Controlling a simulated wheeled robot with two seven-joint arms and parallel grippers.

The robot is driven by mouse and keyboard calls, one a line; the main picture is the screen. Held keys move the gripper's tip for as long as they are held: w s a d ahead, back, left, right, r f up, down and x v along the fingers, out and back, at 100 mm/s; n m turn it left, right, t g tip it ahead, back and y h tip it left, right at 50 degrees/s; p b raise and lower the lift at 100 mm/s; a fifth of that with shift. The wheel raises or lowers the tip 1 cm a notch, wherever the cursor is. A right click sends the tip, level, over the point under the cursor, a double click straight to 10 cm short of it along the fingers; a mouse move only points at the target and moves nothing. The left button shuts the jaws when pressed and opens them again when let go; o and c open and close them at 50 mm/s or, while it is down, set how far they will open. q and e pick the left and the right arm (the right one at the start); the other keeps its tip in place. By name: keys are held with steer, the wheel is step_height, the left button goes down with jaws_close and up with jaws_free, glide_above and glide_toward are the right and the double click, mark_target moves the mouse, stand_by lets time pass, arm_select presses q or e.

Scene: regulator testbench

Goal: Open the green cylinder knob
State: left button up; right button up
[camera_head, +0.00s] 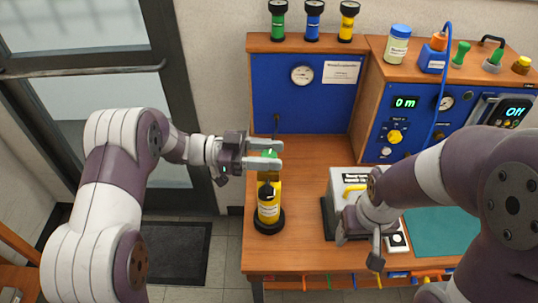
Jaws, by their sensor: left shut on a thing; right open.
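A cylinder with a yellow body (268,210) stands upright in a black round base on the wooden bench, left of centre. A green knob (269,153) shows at its top. My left gripper (265,154) reaches in from the left at the height of the knob. Its two fingers are shut on the green knob, one finger on the far side and one on the near side. My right gripper (358,243) is open and empty, pointing down in front of a white box-like device (347,184). My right arm hides part of that device.
Green (278,21), blue (313,21) and yellow (348,21) cylinders stand on the shelf. A blue panel (275,93) with a gauge backs the bench. The right console (392,115) has displays and knobs. A teal mat (440,235) lies right. Bare wood (300,190) separates cylinder and device.

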arm_select(q)
steer(key=shift+m+g+y+b, duration=0.55)
steer(key=shift+m+g, duration=1.05)
steer(key=shift+g, duration=1.1)
steer(key=o, duration=1)
steer(key=shift+d, duration=0.1)
steer(key=shift+c, duration=0.2)
steer(key=shift+w+a, duration=0.2)
steer(key=shift+a, duration=0.3)
steer(key=p+v, duration=0.6)
steer(key=v, duration=0.5)
steer(key=shift+a+p, duration=0.3)
steer(key=shift+p, duration=0.05)
